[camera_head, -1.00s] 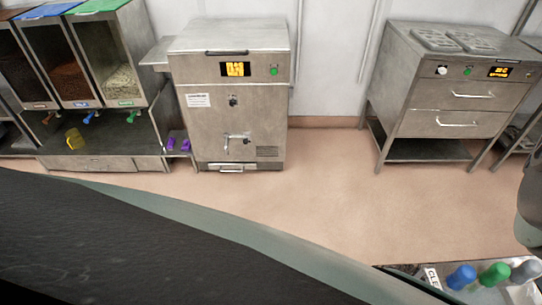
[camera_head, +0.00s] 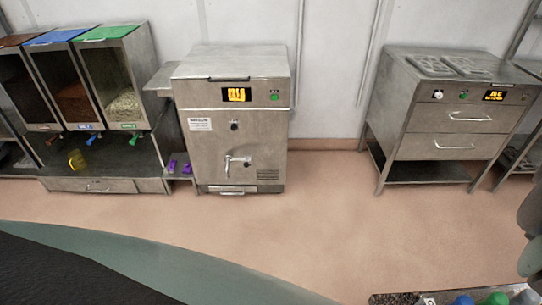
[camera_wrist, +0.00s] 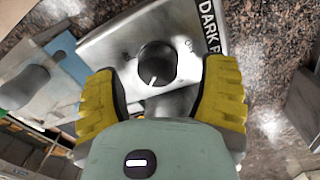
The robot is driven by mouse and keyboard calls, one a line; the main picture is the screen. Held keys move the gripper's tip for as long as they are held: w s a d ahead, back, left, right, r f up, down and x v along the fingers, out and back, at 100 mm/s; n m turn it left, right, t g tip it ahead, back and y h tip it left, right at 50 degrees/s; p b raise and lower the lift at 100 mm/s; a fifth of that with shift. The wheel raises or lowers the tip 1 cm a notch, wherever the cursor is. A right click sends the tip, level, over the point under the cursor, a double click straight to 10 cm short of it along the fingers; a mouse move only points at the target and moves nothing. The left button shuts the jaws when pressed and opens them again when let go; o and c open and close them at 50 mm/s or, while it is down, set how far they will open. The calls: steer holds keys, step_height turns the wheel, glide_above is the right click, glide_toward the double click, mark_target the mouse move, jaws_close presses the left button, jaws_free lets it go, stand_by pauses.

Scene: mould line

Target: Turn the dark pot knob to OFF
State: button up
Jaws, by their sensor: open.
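The dark pot knob (camera_wrist: 157,62) is a round black knob on a metal plate (camera_wrist: 100,48) in the wrist view. A label on the plate reads "DARK P" before it is cut off. The white line on the knob points toward the lower left of the picture. Small marks stand on the plate on both sides of the knob but are hard to read. My gripper (camera_wrist: 162,78) is open, with its yellow fingers to the left and right of the knob and a gap on each side. The knob is not visible in the head view.
Speckled stone surface (camera_wrist: 270,60) surrounds the plate in the wrist view. In the head view, a steel machine (camera_head: 232,140) stands by the wall, with dispensers (camera_head: 85,85) to its left and a drawer unit (camera_head: 440,130) to its right. Pink floor (camera_head: 300,220) is free.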

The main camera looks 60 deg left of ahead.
steer(key=shift+a+f, duration=0.1)
steer(key=shift+f, duration=0.45)
steer(key=shift+c, duration=0.4)
steer(key=c, duration=1.1)
